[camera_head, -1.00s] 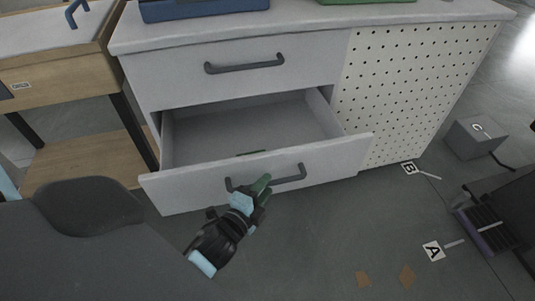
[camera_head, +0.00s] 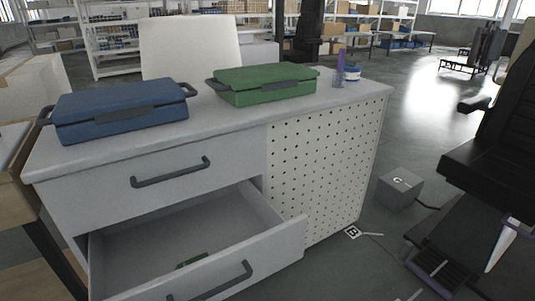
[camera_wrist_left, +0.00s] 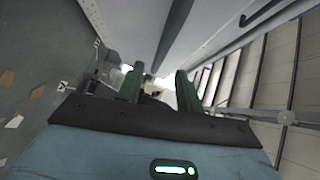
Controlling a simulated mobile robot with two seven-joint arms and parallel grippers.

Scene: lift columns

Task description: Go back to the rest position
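My left gripper (camera_wrist_left: 158,85) shows in the left wrist view with its two green fingers apart and nothing between them. Neither of my grippers shows in the head view. The grey cabinet (camera_head: 95,168) has its lower drawer (camera_head: 275,245) pulled open. A small green item (camera_head: 192,261) lies inside that drawer. The lower drawer's dark handle (camera_head: 225,284) is partly in view at the bottom edge. The upper drawer (camera_head: 225,163) is closed.
A blue case (camera_head: 120,115) and a green case (camera_head: 265,85) stand on the cabinet top, with a small purple-and-blue item (camera_head: 345,73) at its right end. A black chair (camera_head: 490,150) is at right.

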